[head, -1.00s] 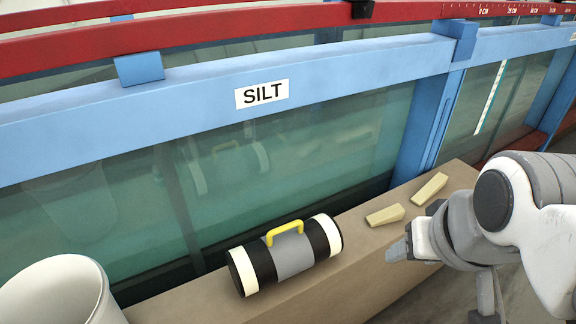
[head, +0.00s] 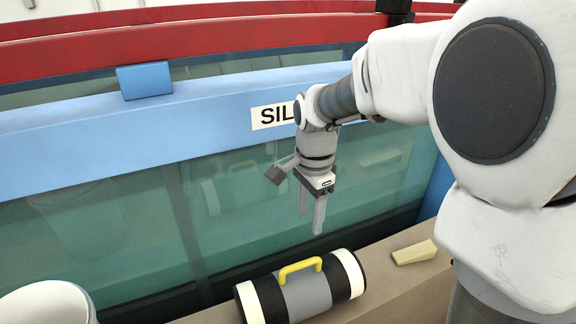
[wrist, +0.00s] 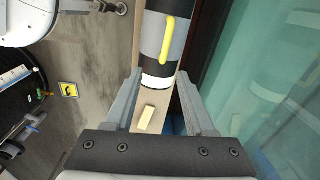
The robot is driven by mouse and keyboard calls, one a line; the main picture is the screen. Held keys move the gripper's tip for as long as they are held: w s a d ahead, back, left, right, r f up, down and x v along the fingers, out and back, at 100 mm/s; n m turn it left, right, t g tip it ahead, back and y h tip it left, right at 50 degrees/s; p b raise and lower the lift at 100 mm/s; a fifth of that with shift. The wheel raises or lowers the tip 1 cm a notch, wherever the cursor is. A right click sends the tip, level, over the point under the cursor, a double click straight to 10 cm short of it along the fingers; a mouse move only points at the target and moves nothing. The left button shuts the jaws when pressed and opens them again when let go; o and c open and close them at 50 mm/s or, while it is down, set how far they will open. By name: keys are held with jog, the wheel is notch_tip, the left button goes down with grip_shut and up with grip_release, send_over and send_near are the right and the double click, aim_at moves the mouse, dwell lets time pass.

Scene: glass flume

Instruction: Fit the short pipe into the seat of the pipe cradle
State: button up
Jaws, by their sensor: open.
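The short pipe (head: 308,290) is a black cylinder with cream ends, a grey middle band and a yellow handle (head: 300,268) on top. It lies on its side on the tan ledge in front of the glass. My gripper (head: 311,215) is above the pipe, fingers pointing down, open and empty. In the wrist view the pipe (wrist: 151,38) lies ahead of the fingers (wrist: 160,78), with its handle (wrist: 168,40) toward the right side of the band. The fingers do not appear to touch the pipe. I cannot make out a pipe cradle in either view.
A pale wedge (head: 415,253) lies on the ledge (head: 385,290) right of the pipe. A whitish bucket (head: 45,303) stands at lower left. The glass wall (head: 120,235) and blue rail (head: 60,140) with its SILT label run close behind the ledge.

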notch_tip(320, 180, down, 2)
jog(key=w+m, duration=0.1)
jog(key=b, duration=0.2)
send_near(301, 265)
notch_tip(301, 265, down, 5)
jog(key=shift+d+f, duration=0.1)
jog(key=shift+f, duration=0.05)
jog(key=shift+w+f, duration=0.25)
jog(key=shift+f, duration=1.2)
jog(key=shift+w+f, duration=0.2)
jog(key=shift+f, duration=1.25)
jog(key=shift+c, duration=0.2)
grip_shut()
jog(key=shift+r, duration=0.1)
